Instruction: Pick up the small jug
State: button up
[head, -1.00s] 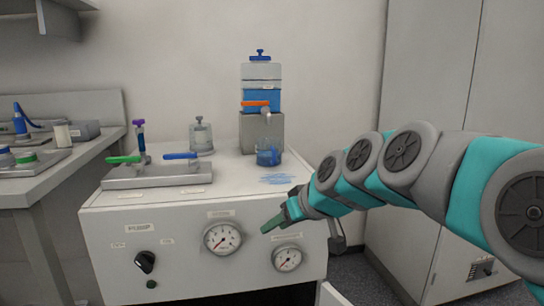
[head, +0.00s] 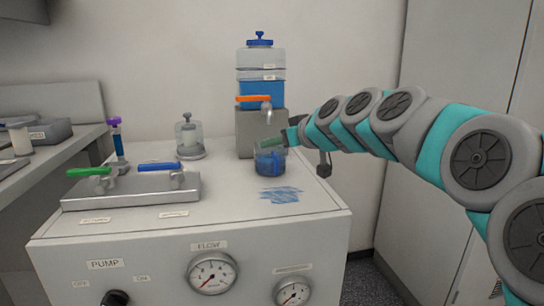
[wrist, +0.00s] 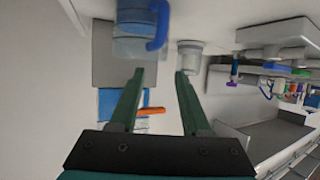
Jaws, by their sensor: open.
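The small jug (head: 270,164) is clear with blue contents and a blue handle. It stands upright on the white bench top, in front of the grey block under the tank's tap. In the wrist view the jug (wrist: 132,38) is at the top, its blue handle on the right, beyond my fingertips. My gripper (wrist: 159,72) is open and empty, with green fingers apart.
A blue-filled tank (head: 261,90) with an orange-handled tap sits on the grey block (head: 245,134) behind the jug. A lidded glass jar (head: 189,138) stands left. A metal manifold (head: 130,192) with green and blue levers is front left. A blue smear (head: 281,195) marks the clear bench in front.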

aim_at(255, 148)
jog(key=shift+w+a+f, duration=0.2)
jog(key=shift+w+a, duration=0.2)
jog(key=shift+w, duration=0.15)
jog(key=p+x, duration=0.1)
jog(key=x, duration=0.5)
jog(key=shift+a+f, duration=0.25)
jog(key=shift+s, duration=0.1)
jog(key=c, duration=0.7)
grip_shut()
jog(key=shift+f, duration=0.15)
